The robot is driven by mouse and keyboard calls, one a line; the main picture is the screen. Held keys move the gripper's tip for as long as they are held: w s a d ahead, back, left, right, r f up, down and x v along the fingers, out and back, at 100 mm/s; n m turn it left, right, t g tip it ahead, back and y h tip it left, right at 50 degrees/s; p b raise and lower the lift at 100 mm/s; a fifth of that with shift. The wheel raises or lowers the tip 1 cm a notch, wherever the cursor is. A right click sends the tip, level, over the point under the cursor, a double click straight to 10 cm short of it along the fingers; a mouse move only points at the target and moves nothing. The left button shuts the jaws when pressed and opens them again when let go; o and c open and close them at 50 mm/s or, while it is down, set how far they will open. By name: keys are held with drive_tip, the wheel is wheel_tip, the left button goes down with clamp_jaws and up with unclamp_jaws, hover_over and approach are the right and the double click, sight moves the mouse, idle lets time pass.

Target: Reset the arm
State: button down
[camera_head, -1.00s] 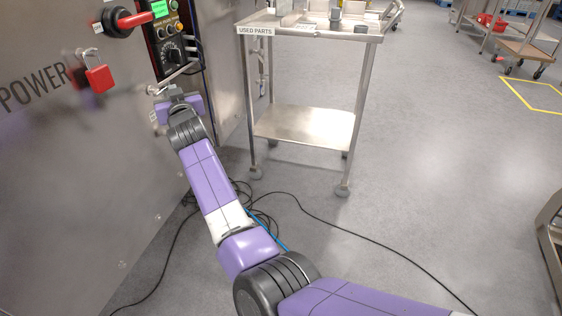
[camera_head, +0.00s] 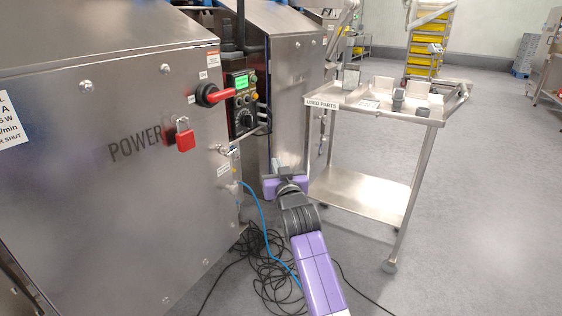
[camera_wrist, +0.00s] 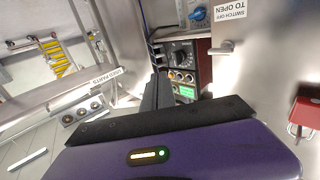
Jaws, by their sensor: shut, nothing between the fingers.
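My purple and dark grey arm reaches up from the bottom of the head view. My gripper (camera_head: 276,164) is in front of the machine's right edge, left of the used parts cart, and points away from the camera. In the wrist view its dark fingers (camera_wrist: 157,92) are together with nothing between them. They point toward the control panel (camera_wrist: 180,68), apart from it as far as I can tell. The fingers are small and partly hidden behind the wrist in the head view.
The steel machine (camera_head: 100,200) carries a red switch handle (camera_head: 221,95) and a red padlock (camera_head: 185,140). The used parts cart (camera_head: 360,195) stands right of my arm. Black cables (camera_head: 265,270) lie on the floor below. Open floor (camera_head: 480,200) is at the right.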

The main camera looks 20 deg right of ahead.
drive_tip(key=s+r+t, duration=0.2)
drive_tip(key=s+r, duration=0.2)
drive_tip(key=r, duration=0.1)
drive_tip(key=s+a+f+n+y, duration=0.1)
drive_tip(key=s+f, duration=0.3)
drive_tip(key=s, duration=0.5)
drive_tip(key=s+a+f+n+y, duration=0.15)
drive_tip(key=s+f, duration=0.25)
drive_tip(key=s, duration=0.4)
drive_tip(key=s+a+f, duration=0.2)
drive_tip(key=s+f, duration=0.2)
drive_tip(key=s, duration=0.5)
drive_tip(key=s+a+f+g, duration=0.2)
drive_tip(key=s, duration=1.5)
drive_tip(key=s+a+f+g, duration=0.1)
drive_tip(key=s+f+g, duration=0.15)
drive_tip(key=s, duration=1.35)
wheel_tip(320, 180, up, 27)
drive_tip(key=p, duration=2.7)
drive_tip(key=shift+a+r+y, duration=0.15)
drive_tip(key=shift+r+y, duration=0.05)
drive_tip(key=shift+y, duration=0.25)
